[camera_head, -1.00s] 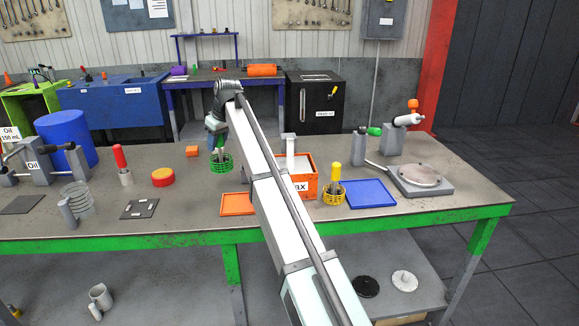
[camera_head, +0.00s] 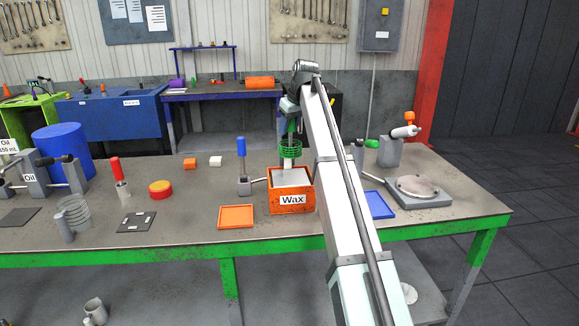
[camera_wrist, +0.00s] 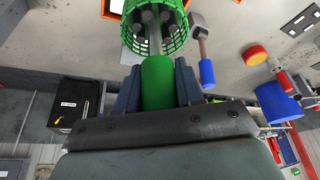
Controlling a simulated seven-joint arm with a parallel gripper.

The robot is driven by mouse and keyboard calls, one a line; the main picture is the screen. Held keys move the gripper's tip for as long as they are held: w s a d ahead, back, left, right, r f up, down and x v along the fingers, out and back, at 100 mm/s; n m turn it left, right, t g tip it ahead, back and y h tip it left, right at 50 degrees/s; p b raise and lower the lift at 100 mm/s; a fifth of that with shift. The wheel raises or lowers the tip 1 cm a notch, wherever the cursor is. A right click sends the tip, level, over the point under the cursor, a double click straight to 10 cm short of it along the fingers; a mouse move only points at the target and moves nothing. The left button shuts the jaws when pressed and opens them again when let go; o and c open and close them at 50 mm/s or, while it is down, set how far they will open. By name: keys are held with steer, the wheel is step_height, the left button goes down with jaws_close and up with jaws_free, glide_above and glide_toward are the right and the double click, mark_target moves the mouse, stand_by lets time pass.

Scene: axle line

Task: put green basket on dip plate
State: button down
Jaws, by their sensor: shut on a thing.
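My gripper (camera_head: 291,128) is shut on the upright green handle (camera_wrist: 157,86) of the green basket (camera_head: 290,150). In the wrist view the basket (camera_wrist: 153,28) holds several grey cylindrical parts. In the head view it hangs upright over the back of the orange box marked Wax (camera_head: 291,203). The dip plate cannot be made out clearly; the basket and gripper cover the spot where a pale post with a flat top stood at this box. Whether the basket touches it, I cannot tell.
A lever with a blue handle (camera_head: 241,148) stands left of the wax box. An orange tray (camera_head: 236,216) lies front left of it, and a blue tray (camera_head: 379,205) lies right. My arm hides the bench between the wax box and blue tray.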

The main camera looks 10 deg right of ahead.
mark_target(288, 152)
steer(key=shift+f, duration=4.6)
steer(key=shift+f, duration=0.15)
steer(key=c, duration=0.7)
jaws_free()
steer(key=v, duration=1.2)
steer(key=shift+w, duration=0.1)
